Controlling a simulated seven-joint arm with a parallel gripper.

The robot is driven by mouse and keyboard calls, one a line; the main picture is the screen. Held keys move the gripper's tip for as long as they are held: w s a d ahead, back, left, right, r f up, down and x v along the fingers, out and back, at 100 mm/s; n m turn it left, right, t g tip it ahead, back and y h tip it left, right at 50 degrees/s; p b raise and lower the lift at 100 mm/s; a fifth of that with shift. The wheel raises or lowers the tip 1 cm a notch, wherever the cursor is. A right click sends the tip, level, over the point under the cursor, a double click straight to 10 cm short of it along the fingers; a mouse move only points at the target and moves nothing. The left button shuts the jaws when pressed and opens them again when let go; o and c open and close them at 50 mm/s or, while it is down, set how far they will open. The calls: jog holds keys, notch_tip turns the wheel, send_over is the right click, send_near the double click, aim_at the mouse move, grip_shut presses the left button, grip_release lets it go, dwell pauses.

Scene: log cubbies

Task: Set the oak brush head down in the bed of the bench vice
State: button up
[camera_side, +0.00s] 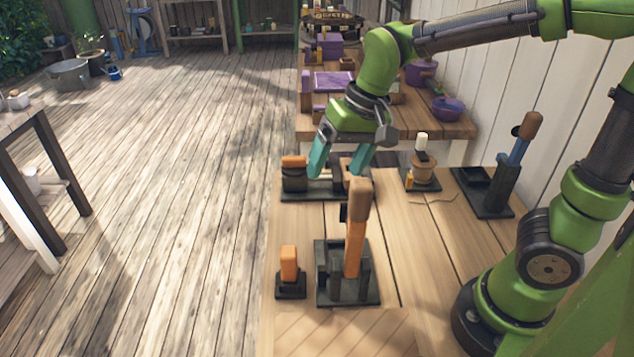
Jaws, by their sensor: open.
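My gripper (342,165) is open, its two teal fingers pointing down over a dark flat stand (312,196) at the far part of the bench. A small tan wooden piece (350,170) shows between and behind the fingers; it may be the oak brush head, but it is partly hidden. I cannot tell whether the fingers touch it. An orange-topped dark round piece (294,173) stands left of the fingers. A dark upright-sided holder (326,270), possibly the bench vice, stands nearer the camera. A tall orange piece with a brown top (356,235) stands upright in it.
A small orange block in a dark base (289,270) stands left of the holder. A dark stand with a blue, brown-topped tool (510,165) is at the right. A white-topped tan piece (422,165) stands between. Purple boxes and bowls fill the table behind.

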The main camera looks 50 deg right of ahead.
jog(key=shift+n+t, duration=0.4)
jog(key=shift+t, duration=0.4)
jog(key=shift+s+d+r, duration=0.2)
jog(key=shift+s, duration=0.45)
jog(key=shift+s+d+r, duration=0.15)
jog(key=shift+s+r, duration=0.05)
jog(key=shift+s, duration=0.5)
jog(key=shift+s+d+r, duration=0.2)
jog(key=shift+s, duration=0.45)
jog(key=s+d+r+t, duration=0.2)
jog(key=s, duration=0.3)
jog(key=shift+s+d+t, duration=0.2)
jog(key=shift+s+t, duration=0.05)
jog(key=shift+t, duration=0.15)
